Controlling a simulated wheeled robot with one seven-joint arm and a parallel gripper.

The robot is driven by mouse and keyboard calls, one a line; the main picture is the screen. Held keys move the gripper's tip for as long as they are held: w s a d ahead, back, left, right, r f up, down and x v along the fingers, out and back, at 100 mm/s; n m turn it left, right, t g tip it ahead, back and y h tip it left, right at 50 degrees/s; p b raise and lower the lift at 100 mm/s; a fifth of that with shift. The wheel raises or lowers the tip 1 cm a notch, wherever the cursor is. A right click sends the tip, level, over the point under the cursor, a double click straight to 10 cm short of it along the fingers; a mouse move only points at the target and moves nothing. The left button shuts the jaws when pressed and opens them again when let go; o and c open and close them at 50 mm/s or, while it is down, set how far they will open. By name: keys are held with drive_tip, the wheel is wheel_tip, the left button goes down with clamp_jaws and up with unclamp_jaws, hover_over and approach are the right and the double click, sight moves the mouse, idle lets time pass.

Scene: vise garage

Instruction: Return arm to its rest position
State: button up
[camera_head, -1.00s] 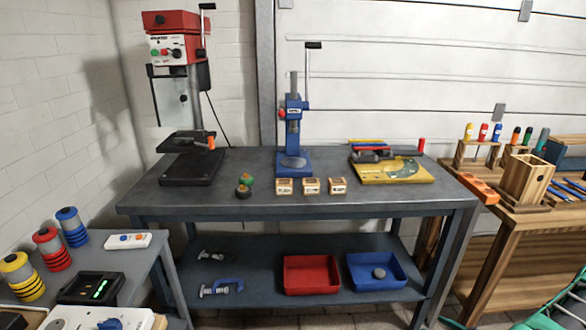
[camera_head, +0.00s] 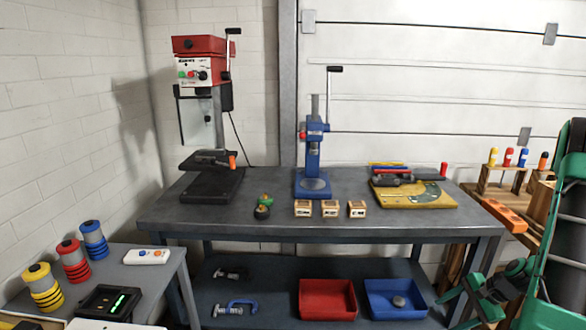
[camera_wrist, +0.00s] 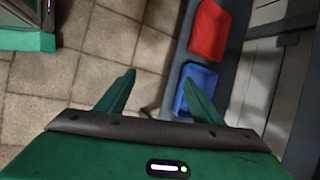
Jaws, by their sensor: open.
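My gripper (camera_wrist: 158,78) is open, its two green fingers spread with nothing between them. In the wrist view it hangs over the tiled floor (camera_wrist: 82,55), and the right finger overlaps the near end of the blue bin (camera_wrist: 203,72). In the head view my green arm stands at the right edge, partly cut off. The green gripper end there is low, in front of the workbench's right leg, and does not touch the bench.
The workbench (camera_head: 400,222) carries a drill press (camera_head: 198,70), a blue press (camera_head: 313,165), several small boxes and a yellow plate (camera_head: 415,195). Its lower shelf holds a red bin (camera_head: 327,317) and the blue bin with a grey round piece (camera_head: 398,301). A wooden table stands right.

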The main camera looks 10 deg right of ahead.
drive_tip(key=s+a+r+n+g+h, duration=0.25)
drive_tip(key=a+r+n, duration=0.3)
drive_tip(key=r, duration=0.65)
drive_tip(key=s+a+r+n+g, duration=0.1)
drive_tip(key=s+a+r+n, duration=0.2)
drive_tip(key=s+a+r, duration=0.4)
drive_tip(key=s+a+r+n+g+h, duration=0.1)
drive_tip(key=s+a+r+n, duration=0.2)
drive_tip(key=s+a+r, duration=0.4)
drive_tip(key=s+r, duration=0.2)
drive_tip(key=s, duration=0.4)
drive_tip(key=shift+n, duration=0.25)
drive_tip(key=shift+w+f+h, duration=0.25)
drive_tip(key=shift+w, duration=0.4)
